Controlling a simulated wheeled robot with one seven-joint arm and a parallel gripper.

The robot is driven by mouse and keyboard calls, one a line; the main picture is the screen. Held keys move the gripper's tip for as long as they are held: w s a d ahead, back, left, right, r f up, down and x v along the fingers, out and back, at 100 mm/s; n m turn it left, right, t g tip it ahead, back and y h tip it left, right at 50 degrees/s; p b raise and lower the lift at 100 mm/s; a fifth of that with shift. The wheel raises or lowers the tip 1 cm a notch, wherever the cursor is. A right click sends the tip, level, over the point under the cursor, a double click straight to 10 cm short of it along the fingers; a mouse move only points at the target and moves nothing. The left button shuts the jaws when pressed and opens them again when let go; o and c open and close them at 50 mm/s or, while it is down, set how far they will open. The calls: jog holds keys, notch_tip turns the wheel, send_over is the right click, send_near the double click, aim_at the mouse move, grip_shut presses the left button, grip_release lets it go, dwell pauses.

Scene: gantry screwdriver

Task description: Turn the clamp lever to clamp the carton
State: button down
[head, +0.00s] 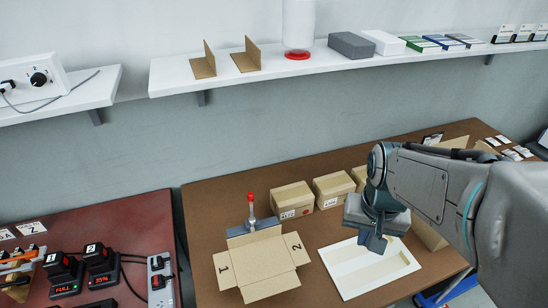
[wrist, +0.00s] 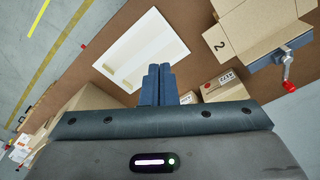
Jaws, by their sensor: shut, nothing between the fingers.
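The open carton (head: 262,265) stands on the brown table with its flaps spread out, flaps marked 1 and 2. The clamp lever (head: 251,205), with a red knob on top, stands upright behind the carton on a blue-grey clamp block (head: 253,230). In the wrist view the carton (wrist: 250,28) is at the upper right, and the lever (wrist: 287,70) with its red knob is beside it. My gripper (head: 376,243) is over the white board, right of the carton and apart from the lever. Its fingers (wrist: 157,84) are together and empty.
Several closed cartons (head: 293,200) stand behind and right of the clamp. A white board with a recess (head: 350,275) lies right of the open carton. A wall shelf (head: 225,76) runs above. A red table (head: 105,215) with battery chargers (head: 101,263) stands at the left.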

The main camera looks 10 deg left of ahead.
jog(key=w+a+f+m+g+y, duration=0.3)
jog(key=w+a+f+m, duration=0.15)
jog(key=f, duration=0.25)
jog(key=w+a+f+m+g+y, duration=0.25)
jog(key=w+a+f+y, duration=0.2)
jog(key=f, duration=0.35)
jog(key=w+r+m+t+y, duration=0.45)
jog(key=w+m+y, duration=0.4)
jog(key=w, duration=0.25)
jog(key=g+p, duration=0.1)
jog(key=p, duration=0.2)
send_near(251, 208)
jog(key=w+a, duration=0.3)
jog(key=a, duration=0.2)
jog(key=shift+s+a+r+p, duration=0.2)
jog(key=shift+a+p, duration=0.1)
jog(key=shift+a, duration=0.35)
